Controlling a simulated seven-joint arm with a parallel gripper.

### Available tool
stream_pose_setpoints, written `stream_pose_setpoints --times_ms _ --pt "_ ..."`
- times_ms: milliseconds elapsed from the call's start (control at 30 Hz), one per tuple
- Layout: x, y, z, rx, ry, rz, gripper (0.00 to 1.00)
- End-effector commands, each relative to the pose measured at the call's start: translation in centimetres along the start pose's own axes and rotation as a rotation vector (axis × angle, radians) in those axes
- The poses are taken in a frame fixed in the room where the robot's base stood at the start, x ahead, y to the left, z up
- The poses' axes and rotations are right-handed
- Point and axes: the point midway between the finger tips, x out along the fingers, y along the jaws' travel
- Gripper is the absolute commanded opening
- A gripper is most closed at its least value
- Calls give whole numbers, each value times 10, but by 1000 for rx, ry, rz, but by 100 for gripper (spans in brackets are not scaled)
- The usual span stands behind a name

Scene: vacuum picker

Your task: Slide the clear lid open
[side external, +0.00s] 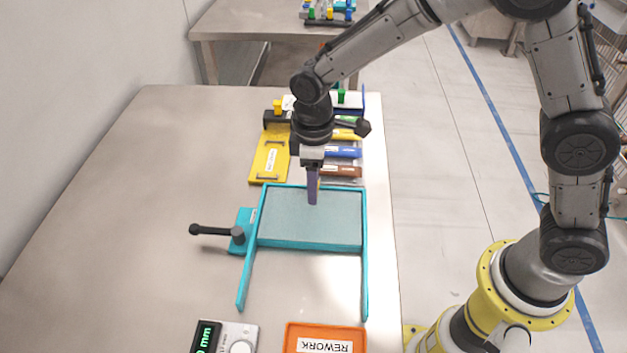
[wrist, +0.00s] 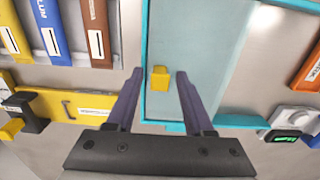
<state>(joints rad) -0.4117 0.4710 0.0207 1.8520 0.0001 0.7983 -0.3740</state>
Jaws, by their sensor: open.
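The clear lid (side external: 335,222) lies in a teal frame (side external: 261,205) on the table, and looks like a pale, see-through panel. Two teal rails run from the frame toward the near side of the side view. The lid also fills the upper middle of the wrist view (wrist: 205,40). A small yellow knob (wrist: 159,78) stands on the lid near its edge. My gripper (side external: 313,200) is over the lid's far edge in the side view. In the wrist view my gripper (wrist: 157,75) is open, with one finger on each side of the knob and gaps visible.
A black lever (side external: 212,231) sticks out left of the frame. A yellow plate (side external: 270,157) and several coloured bins (side external: 342,152) stand beyond it. An orange REWORK tray (side external: 325,335) and a gauge with green digits (side external: 225,337) are at the near edge. The table's left side is clear.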

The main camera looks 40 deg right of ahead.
Motion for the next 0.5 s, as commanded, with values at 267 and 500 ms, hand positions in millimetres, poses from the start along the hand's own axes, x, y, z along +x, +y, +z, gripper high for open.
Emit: stream_pose_setpoints --times_ms 267,500 --pt "0 0 0 0 0 0 44" --pt "0 0 0 0 0 0 0"
